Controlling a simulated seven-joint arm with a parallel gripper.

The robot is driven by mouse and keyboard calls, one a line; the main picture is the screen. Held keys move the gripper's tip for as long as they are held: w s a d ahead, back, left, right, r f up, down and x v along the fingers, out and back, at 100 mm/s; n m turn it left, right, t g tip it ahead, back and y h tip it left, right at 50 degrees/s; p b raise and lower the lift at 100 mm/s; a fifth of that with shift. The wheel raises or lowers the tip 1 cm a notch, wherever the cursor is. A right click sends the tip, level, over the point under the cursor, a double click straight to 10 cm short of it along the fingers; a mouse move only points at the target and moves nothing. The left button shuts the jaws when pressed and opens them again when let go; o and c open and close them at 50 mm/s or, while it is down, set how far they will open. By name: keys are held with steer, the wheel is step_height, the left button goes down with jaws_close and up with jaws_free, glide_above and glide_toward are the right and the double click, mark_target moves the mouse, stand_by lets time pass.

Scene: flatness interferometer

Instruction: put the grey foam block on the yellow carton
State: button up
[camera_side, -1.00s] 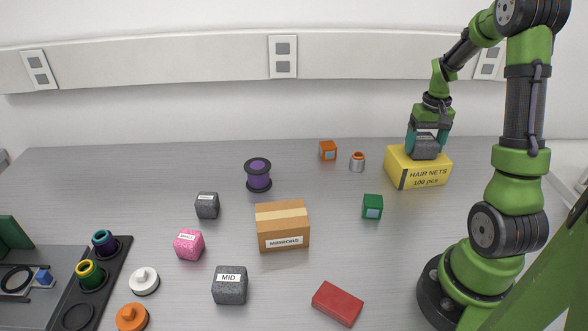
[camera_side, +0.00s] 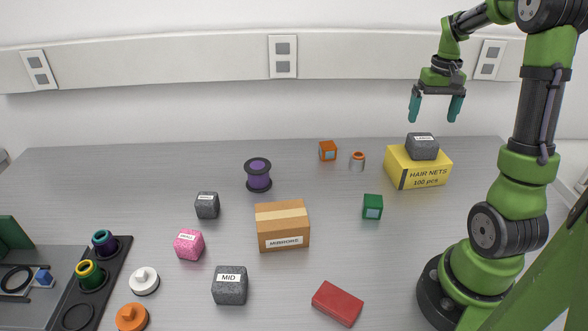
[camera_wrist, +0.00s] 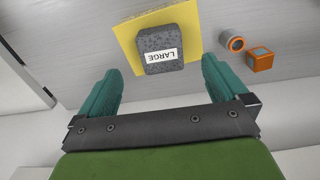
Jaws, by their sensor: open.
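The grey foam block (camera_side: 422,146) rests on top of the yellow carton (camera_side: 417,175), which is printed HAIR NETS, at the back right of the table. In the wrist view the foam block (camera_wrist: 158,50) carries a white LARGE label, and the yellow carton (camera_wrist: 127,37) shows around it. My gripper (camera_side: 436,108) is open and empty above the block, clear of it. In the wrist view its two teal fingers (camera_wrist: 160,82) stand apart, with the block beyond them.
An orange cube (camera_side: 328,151) and a small silver-and-orange part (camera_side: 357,161) stand left of the carton. A green cube (camera_side: 372,207), a brown carton (camera_side: 283,236), a MID grey block (camera_side: 229,291), a smaller grey block (camera_side: 207,206), a pink block (camera_side: 188,245) and a red block (camera_side: 337,304) lie around the table.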

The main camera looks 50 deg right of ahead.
steer(key=w+a+r+n+t, duration=0.1)
steer(key=w+a+r+t, duration=0.15)
steer(key=a, duration=0.65)
steer(key=w+a+r+n+t, duration=0.15)
steer(key=a+r, duration=0.25)
steer(key=a, duration=0.4)
steer(key=s+a+n+t+y, duration=0.1)
steer(key=s+a, duration=0.1)
steer(key=a, duration=0.5)
steer(key=s+a+n+t+y, duration=0.1)
steer(key=s+a+t, duration=0.1)
steer(key=a, duration=0.6)
steer(key=shift+s+a+f, duration=0.15)
steer(key=shift+s+a, duration=0.1)
steer(key=shift+a, duration=0.05)
